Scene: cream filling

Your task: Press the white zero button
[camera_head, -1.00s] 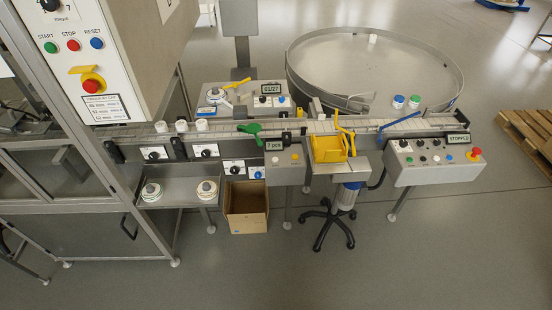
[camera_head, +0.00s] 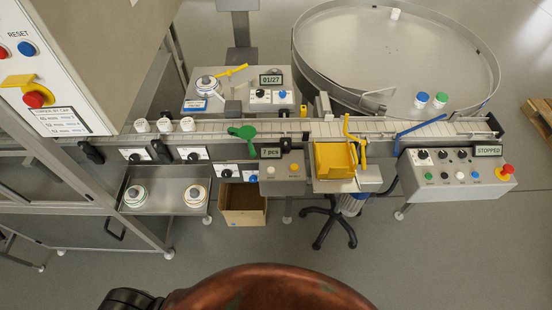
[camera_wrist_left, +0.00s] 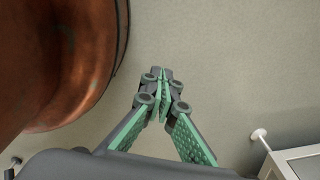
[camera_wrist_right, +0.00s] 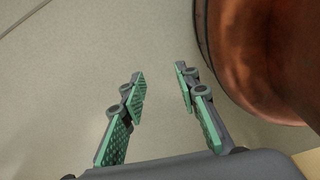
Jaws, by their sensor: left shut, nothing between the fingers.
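A small grey control box below the conveyor carries a white button (camera_head: 271,170) and a yellow button (camera_head: 294,168), just under a display reading 7 pcs (camera_head: 271,152). Their labels are too small to read, so I cannot confirm which button is the zero one. Pale buttons also show on the back unit (camera_head: 259,97) and on the right panel (camera_head: 460,175). My left gripper (camera_wrist_left: 158,72) is shut and empty over the floor in the left wrist view. My right gripper (camera_wrist_right: 161,77) is open and empty over the floor. Both grippers are away from the buttons.
The conveyor (camera_head: 330,129) runs across, with white jars (camera_head: 165,125) at left. A yellow holder (camera_head: 335,160) stands right of the button box. A round turntable (camera_head: 395,60) is behind. A cardboard box (camera_head: 243,203) sits below. The floor (camera_head: 240,245) in front is clear.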

